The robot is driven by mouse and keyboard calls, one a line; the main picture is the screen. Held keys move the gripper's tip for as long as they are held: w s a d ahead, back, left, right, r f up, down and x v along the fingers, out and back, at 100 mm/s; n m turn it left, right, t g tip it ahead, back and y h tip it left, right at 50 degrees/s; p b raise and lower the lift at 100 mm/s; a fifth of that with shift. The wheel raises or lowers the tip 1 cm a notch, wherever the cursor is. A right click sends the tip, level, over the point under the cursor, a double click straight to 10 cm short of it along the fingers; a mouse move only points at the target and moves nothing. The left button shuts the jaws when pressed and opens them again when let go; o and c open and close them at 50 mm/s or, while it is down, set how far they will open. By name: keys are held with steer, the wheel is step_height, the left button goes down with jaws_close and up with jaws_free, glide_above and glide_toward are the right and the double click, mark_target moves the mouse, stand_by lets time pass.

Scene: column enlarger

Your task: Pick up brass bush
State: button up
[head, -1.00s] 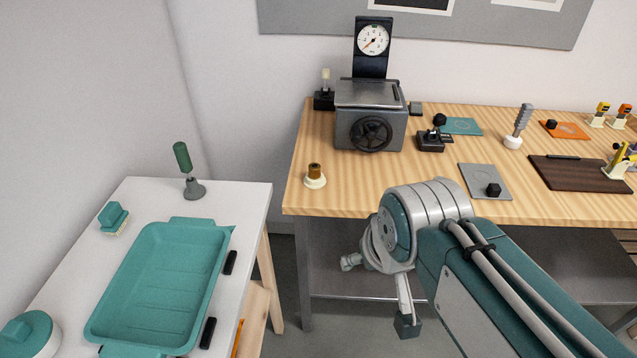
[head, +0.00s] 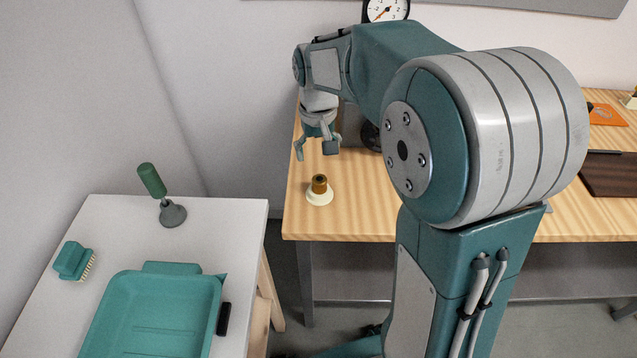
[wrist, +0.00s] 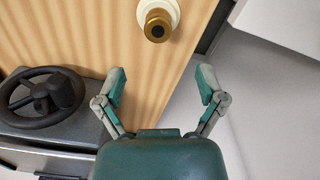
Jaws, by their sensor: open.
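The brass bush (head: 319,184) stands upright on a cream round base (head: 320,197) near the left front of the wooden bench. In the wrist view the brass bush (wrist: 157,27) shows from above at the top, on its cream base (wrist: 168,8). My gripper (head: 317,153) hangs fingers down above the bench, higher than the bush and apart from it. In the wrist view my gripper (wrist: 161,84) has its two fingers spread wide with nothing between them, and the bush lies beyond the fingertips.
A grey machine with a black handwheel (wrist: 42,98) stands close to the gripper, left in the wrist view. The wooden bench (head: 300,222) is clear around the base. A white table (head: 240,222) at left carries a teal tray (head: 150,315), a brush (head: 74,261) and a green-handled tool (head: 153,181).

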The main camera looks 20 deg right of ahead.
mark_target(319, 179)
steer(key=f, duration=0.9)
steer(key=shift+s+d+f, duration=0.1)
steer(key=shift+s+f, duration=0.15)
steer(key=shift+f, duration=0.05)
steer(key=c, duration=1.2)
